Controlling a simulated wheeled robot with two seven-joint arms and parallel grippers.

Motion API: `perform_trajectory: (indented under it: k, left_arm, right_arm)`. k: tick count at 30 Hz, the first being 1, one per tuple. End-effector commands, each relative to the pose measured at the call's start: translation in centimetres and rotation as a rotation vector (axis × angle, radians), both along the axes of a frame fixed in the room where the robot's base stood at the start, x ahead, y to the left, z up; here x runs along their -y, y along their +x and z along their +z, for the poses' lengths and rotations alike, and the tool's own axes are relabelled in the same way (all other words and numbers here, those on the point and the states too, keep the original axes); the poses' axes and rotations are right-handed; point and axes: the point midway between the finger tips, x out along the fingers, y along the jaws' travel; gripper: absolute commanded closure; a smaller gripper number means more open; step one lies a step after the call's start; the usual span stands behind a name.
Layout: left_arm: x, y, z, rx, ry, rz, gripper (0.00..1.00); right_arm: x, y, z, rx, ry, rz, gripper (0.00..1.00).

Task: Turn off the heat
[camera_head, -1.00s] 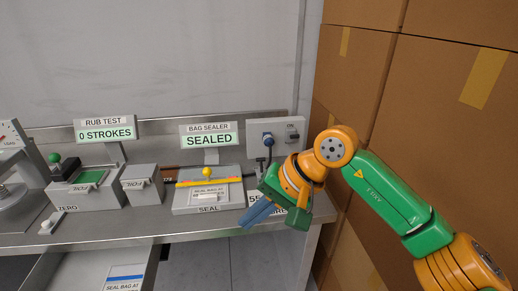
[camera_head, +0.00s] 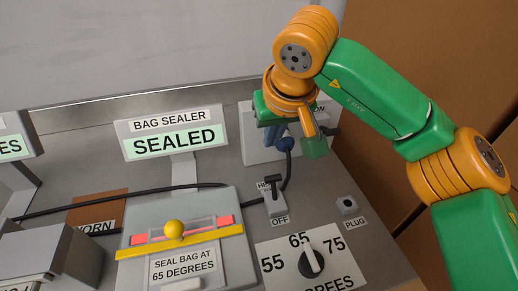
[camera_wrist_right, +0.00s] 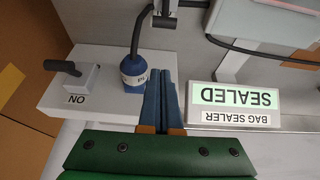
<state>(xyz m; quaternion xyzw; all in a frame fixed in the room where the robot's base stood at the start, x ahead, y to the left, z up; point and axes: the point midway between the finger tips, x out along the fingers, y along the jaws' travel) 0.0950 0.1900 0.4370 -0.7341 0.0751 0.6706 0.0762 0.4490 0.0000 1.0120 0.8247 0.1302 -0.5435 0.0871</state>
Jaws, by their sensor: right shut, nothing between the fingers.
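The bag sealer (camera_head: 185,245) has a yellow bar and knob, and its sign (camera_head: 174,138) reads SEALED. A dial (camera_head: 311,261) in front points near 65. A small grey switch box (camera_head: 275,206) has an OFF label below it and a partly hidden label above; its lever position is unclear. A pale outlet box (camera_head: 258,152) stands behind, with a blue plug (camera_head: 286,144) in it. The outlet box's black lever (camera_wrist_right: 63,67) sits beside an ON label in the wrist view. My right gripper (camera_wrist_right: 165,78) is shut and empty, its fingertips beside the plug (camera_wrist_right: 133,71). My left gripper is out of view.
A black cord (camera_head: 140,191) runs across the bench. A socket marked PLUG (camera_head: 347,204) is at the right. Cardboard boxes (camera_head: 420,70) stack along the right side. Grey apparatus (camera_head: 50,255) stands at the left.

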Motion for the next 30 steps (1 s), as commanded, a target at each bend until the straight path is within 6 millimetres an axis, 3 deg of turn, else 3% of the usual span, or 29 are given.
perform_trajectory:
  k: [13,27,30]
  left_arm:
    - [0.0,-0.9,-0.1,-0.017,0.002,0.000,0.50]
    - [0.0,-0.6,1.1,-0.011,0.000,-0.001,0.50]
    - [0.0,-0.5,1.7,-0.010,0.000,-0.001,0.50]
  right_arm:
    - [-0.1,0.2,-0.7,-0.004,0.002,-0.001,1.00]
    - [-1.3,3.7,-9.5,-0.008,0.002,-0.002,1.00]
    - [-0.8,2.2,-8.7,-0.002,0.002,0.004,1.00]
